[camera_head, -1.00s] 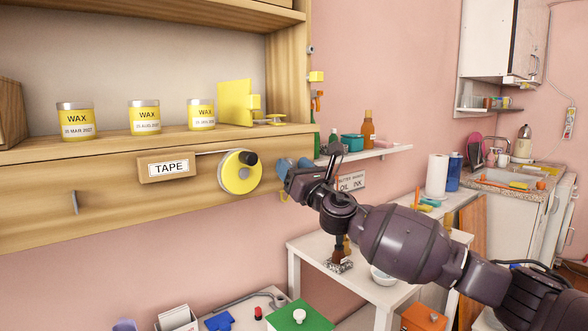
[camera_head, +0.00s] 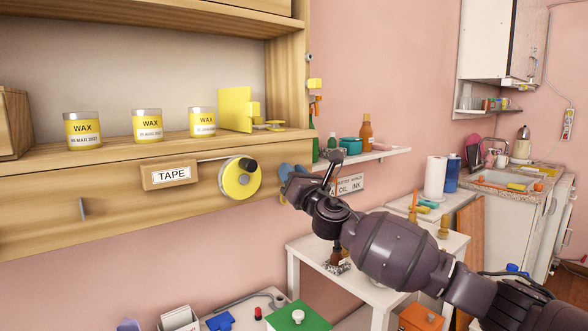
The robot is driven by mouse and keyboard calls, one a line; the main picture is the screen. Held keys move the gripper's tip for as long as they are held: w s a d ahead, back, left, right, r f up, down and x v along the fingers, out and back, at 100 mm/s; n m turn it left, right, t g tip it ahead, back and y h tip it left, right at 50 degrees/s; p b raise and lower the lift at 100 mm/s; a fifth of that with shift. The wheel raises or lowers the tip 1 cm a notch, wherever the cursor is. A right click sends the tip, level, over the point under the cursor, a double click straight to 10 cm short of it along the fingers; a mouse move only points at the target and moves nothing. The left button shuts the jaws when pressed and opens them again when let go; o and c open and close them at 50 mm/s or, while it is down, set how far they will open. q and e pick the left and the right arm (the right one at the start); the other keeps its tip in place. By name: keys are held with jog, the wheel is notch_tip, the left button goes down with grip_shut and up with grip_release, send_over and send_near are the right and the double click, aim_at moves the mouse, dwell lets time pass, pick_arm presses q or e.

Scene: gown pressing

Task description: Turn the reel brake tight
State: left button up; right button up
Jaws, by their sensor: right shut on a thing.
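A yellow tape reel (camera_head: 237,184) with a black knob is on the front of the wooden cabinet, right of the TAPE label (camera_head: 171,175). A blue winged piece (camera_head: 285,169), apparently the reel brake, is just right of the reel at the cabinet's end. My right gripper (camera_head: 291,182) reaches it from the right and is shut on it. The gripper hides part of the blue piece, and the fingertips are hard to make out. My left gripper is not in view.
Several yellow wax jars (camera_head: 147,126) stand on the cabinet shelf above. Behind my right arm are a small wall shelf (camera_head: 372,156) with bottles and a white table (camera_head: 312,255). A green box (camera_head: 298,318) and other items lie below. The wall under the cabinet is clear.

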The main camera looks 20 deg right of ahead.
pick_arm(q)
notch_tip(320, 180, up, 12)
jog(key=p, duration=1.2)
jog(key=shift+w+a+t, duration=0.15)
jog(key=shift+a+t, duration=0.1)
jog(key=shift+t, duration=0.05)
pick_arm(e)
jog(key=m+g+h, duration=0.1)
jog(key=m, duration=0.4)
jog(key=m+g+h, duration=0.1)
jog(key=m+h, duration=0.1)
jog(key=m, duration=0.3)
jog(key=m+g+h, duration=0.1)
jog(key=m+h, duration=0.1)
jog(key=m, duration=0.2)
jog(key=shift+r+m, duration=0.1)
jog(key=shift+m, duration=0.3)
jog(key=shift+h, duration=0.3)
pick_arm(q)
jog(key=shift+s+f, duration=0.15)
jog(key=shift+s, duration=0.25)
pick_arm(e)
jog(key=o, duration=0.9)
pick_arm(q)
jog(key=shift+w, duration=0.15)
